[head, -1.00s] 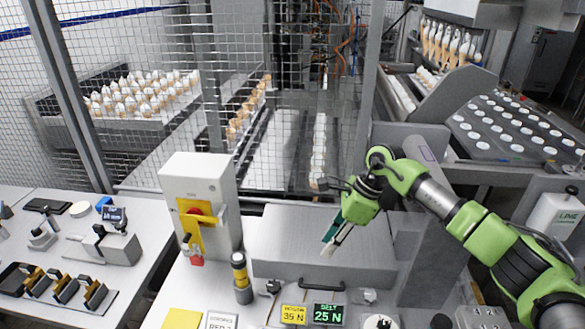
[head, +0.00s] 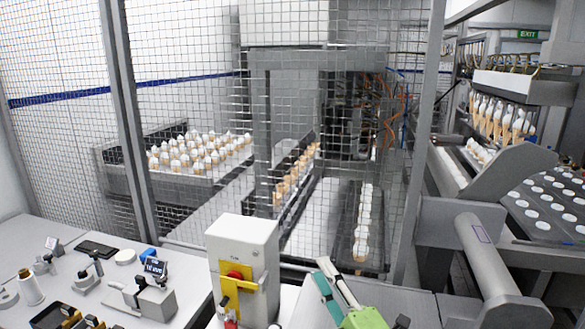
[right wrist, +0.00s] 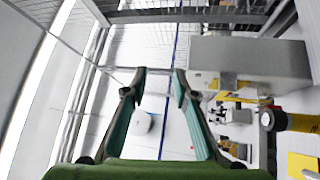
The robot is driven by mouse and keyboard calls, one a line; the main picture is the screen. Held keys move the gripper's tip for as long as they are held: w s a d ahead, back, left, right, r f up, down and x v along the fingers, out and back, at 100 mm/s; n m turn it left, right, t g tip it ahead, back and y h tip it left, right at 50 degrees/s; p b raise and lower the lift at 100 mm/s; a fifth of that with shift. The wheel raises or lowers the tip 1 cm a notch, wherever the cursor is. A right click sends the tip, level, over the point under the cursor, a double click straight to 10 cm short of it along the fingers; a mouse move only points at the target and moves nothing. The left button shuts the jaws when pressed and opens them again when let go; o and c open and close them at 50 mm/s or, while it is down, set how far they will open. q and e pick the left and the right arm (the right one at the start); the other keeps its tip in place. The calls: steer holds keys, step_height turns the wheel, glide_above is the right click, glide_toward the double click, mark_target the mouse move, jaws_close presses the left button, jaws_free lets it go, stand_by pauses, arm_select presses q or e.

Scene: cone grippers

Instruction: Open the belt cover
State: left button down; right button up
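The belt cover is a grey panel (head: 405,300) low in the head view, right of the grey switch box. Only its far part seems to show; its front and the dark handle seen earlier are below the picture. My right gripper (head: 324,272) rises from the bottom edge in front of the cover area, fingers pointing up and left. The right wrist view shows its teal-padded fingers (right wrist: 158,75) apart with nothing gripped between them. I cannot tell whether it touches the cover. My left gripper is not in view.
The switch box (head: 243,268) with a yellow plate and red knob stands left of my right gripper. A wire mesh guard (head: 190,90) closes off the belts behind. A grey cylinder (head: 485,255) is at right. A workbench (head: 60,270) with small devices lies at left.

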steer(key=s+d+f+m+g+h, duration=0.3)
steer(key=s+d+f+m+h, duration=0.3)
steer(key=f, duration=0.3)
steer(key=s+d+f+m+g+h, duration=0.35)
steer(key=d+f+m, duration=0.25)
steer(key=f+m, duration=0.2)
steer(key=s+d+f+m+g+y, duration=0.1)
steer(key=s+f+m+g, duration=0.4)
steer(key=s, duration=0.7)
steer(key=s+d+f+m+g, duration=0.1)
steer(key=s+f+g, duration=0.4)
steer(key=s, duration=0.8)
steer(key=s+f+b+x, duration=0.1)
steer(key=s+x, duration=0.2)
steer(key=x, duration=1.1)
steer(key=s+b+x, duration=0.1)
steer(key=s+x, duration=0.2)
steer(key=x, duration=1.1)
steer(key=s+d+f+n+g+b, duration=0.1)
steer(key=s+d+f, duration=0.1)
steer(key=s+f, duration=1.5)
steer(key=shift+s+d+f, duration=0.25)
steer(key=shift+d+f, duration=0.05)
steer(key=shift+f, duration=0.3)
